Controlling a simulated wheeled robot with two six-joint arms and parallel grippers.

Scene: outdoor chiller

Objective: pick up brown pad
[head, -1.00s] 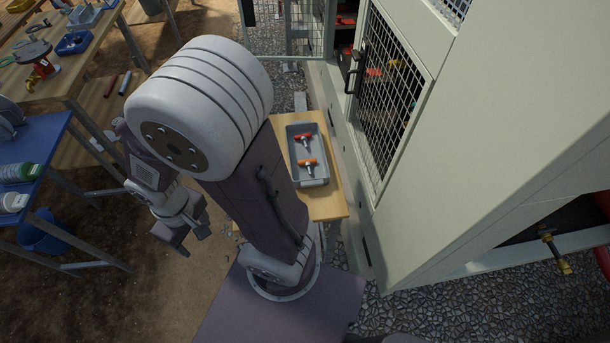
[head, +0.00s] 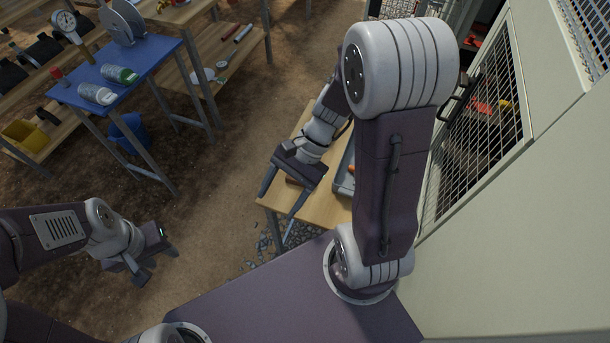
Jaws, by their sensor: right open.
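A small brown pad (head: 293,181) lies on the wooden table (head: 325,212), partly hidden by my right gripper. My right gripper (head: 279,204) reaches over the table's left part with its fingers spread, and the pad shows between them. I cannot tell whether the fingers touch it. My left gripper (head: 160,265) hangs over the dirt ground at the lower left, its two fingers apart and nothing between them.
A grey tray (head: 343,186) with an orange-handled part stands on the table, mostly hidden behind my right arm. The chiller cabinet (head: 530,210) stands close at right. A blue table (head: 135,62) and shelves are at upper left. Bare ground lies between.

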